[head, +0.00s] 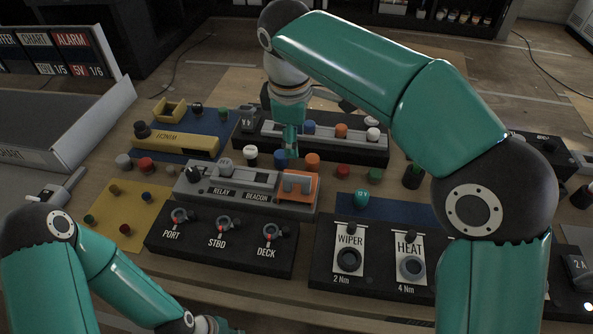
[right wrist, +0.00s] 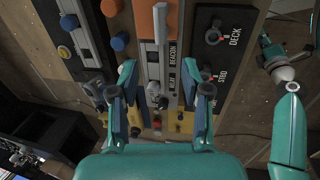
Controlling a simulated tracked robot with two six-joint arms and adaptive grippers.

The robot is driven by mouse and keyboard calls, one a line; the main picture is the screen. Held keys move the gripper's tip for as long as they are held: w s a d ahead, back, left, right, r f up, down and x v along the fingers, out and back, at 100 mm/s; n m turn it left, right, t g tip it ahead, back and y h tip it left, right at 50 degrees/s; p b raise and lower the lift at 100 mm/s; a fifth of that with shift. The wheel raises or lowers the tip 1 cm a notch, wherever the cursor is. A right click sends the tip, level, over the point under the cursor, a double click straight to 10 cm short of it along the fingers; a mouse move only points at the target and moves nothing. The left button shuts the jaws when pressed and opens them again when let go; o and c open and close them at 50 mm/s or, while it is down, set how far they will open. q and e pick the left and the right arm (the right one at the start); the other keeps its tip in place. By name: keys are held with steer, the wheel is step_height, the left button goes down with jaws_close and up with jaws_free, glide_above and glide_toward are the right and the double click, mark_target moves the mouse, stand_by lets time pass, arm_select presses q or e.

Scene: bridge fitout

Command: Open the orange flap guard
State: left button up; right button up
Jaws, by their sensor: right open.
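The orange flap guard (head: 298,187) sits at the right end of the grey panel (head: 200,194) marked RELAY and BEACON. It also shows at the top of the right wrist view (right wrist: 160,18), cut off by the frame edge; I cannot tell its hinge position surely. My right gripper (head: 291,148) hangs above and behind that panel, pointing down. In the right wrist view my right gripper (right wrist: 158,82) is open and empty, its fingers astride the grey panel, apart from the orange guard. My left gripper (head: 215,325) is low at the bottom edge, mostly cut off.
A black panel with PORT, STBD and DECK knobs (head: 222,241) lies in front of the grey panel. Behind stands a black panel with coloured buttons (head: 340,131). WIPER (head: 350,240) and HEAT (head: 408,245) knobs are at right. Small loose coloured caps stand between panels.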

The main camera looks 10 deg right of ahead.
mark_target(297, 177)
steer(key=w+f, duration=0.1)
steer(key=f, duration=0.8)
steer(key=w+d+f, duration=0.1)
steer(key=f, duration=0.4)
steer(key=shift+w+f, duration=0.25)
steer(key=shift+w, duration=0.1)
steer(key=shift+c, duration=0.3)
jaws_close()
